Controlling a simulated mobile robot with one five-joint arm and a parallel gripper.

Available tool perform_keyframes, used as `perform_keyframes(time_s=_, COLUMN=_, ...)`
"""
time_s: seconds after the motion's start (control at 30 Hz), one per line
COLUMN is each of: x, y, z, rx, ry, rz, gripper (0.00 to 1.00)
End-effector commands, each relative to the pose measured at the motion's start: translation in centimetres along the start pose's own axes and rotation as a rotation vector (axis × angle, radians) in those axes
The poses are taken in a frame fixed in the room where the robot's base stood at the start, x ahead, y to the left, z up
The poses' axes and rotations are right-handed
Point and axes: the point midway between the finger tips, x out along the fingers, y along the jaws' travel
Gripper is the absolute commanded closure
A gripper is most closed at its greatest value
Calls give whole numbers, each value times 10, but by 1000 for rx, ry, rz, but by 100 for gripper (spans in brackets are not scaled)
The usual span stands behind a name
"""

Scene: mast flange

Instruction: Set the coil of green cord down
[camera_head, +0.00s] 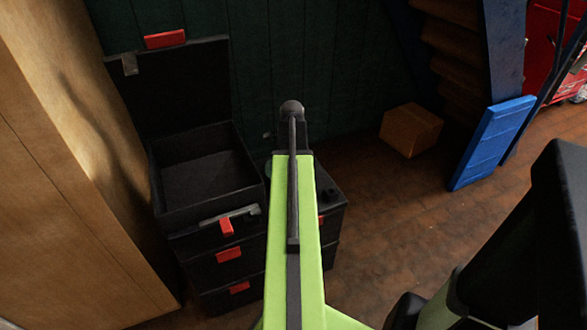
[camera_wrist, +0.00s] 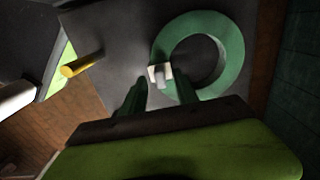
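The coil of green cord (camera_wrist: 232,45) is a thick green ring in the wrist view. It appears to lie flat on a dark grey surface (camera_wrist: 118,30). A small white and grey piece (camera_wrist: 160,75) shows at its left rim; I cannot tell whether it belongs to the coil. My gripper (camera_wrist: 163,92) has its two dark fingers apart, with grey surface visible between them. The fingertips are close to the coil's lower-left rim; whether they touch it is unclear.
An open black toolbox (camera_head: 205,180) with red latches stands left of my arm, beside a wooden cabinet (camera_head: 60,180). A cardboard box (camera_head: 411,130) and a blue panel (camera_head: 492,143) are on the right. A yellow rod (camera_wrist: 82,65) is left of the coil.

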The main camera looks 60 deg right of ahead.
Motion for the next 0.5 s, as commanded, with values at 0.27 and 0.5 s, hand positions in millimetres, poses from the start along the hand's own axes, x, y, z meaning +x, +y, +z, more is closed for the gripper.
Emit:
perform_keyframes(time_s=0.27, x=-74, y=0, z=0, rx=-1, ry=0, rz=0, gripper=64)
perform_keyframes(time_s=0.5, x=-101, y=0, z=0, rx=-1, ry=0, rz=0, gripper=64)
